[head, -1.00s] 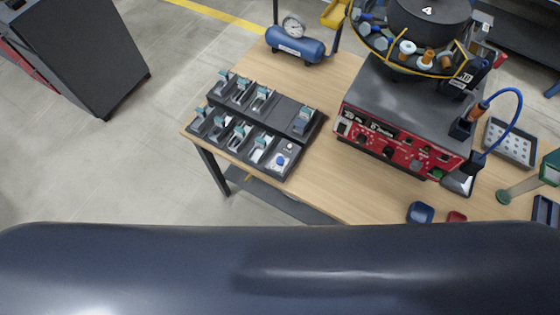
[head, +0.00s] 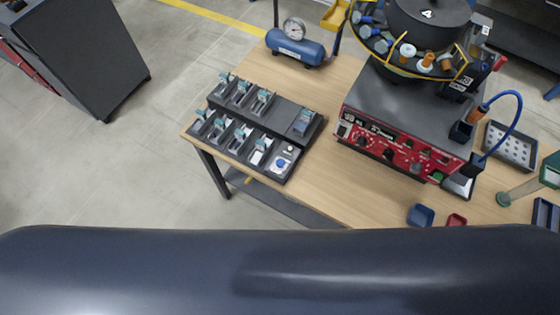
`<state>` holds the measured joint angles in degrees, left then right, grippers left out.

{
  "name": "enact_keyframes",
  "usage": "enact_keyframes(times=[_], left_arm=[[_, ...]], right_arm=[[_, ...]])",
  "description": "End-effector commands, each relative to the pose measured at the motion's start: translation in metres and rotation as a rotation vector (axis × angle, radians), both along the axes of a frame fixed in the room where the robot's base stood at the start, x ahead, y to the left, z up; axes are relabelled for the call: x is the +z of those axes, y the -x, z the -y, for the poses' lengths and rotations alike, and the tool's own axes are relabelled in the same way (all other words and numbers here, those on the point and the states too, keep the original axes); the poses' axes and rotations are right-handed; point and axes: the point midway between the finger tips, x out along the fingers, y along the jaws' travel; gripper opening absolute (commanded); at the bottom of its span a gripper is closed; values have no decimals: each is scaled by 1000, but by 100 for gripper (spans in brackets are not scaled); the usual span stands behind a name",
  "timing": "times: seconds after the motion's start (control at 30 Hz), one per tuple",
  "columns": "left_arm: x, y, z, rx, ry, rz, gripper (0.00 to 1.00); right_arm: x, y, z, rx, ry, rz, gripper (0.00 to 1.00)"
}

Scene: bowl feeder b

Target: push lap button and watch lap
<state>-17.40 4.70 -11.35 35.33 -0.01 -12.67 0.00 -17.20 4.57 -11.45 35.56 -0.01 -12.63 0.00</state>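The bowl feeder stands on the wooden table at upper right, its round bowl (head: 384,60) holding blue, white and orange pieces around a dark hub (head: 428,14). Below it is a grey housing with a red front panel (head: 400,152) carrying knobs, small buttons and a dark display; its lettering is too small to read surely. A black stepped panel (head: 285,112) with several teal-topped units lies left of it. A blue round button (head: 281,163) sits at its front right corner. I cannot tell which button is the lap button. Neither gripper is in view.
A blue tank with a gauge (head: 295,45) stands behind the black panel. A blue tray (head: 421,214), a red tray (head: 456,219) and a perforated tray (head: 511,145) lie on the right. Bare tabletop (head: 335,185) shows between panel and feeder. A dark cabinet stands left.

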Motion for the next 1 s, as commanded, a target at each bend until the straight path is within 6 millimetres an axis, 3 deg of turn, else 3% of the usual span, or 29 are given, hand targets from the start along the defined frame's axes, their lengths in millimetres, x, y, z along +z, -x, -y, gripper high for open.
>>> enact_keyframes(times=[0.27, 1.0], left_arm=[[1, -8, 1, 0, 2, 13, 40], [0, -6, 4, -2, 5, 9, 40]], right_arm=[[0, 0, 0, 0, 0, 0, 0], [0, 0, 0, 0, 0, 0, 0]])
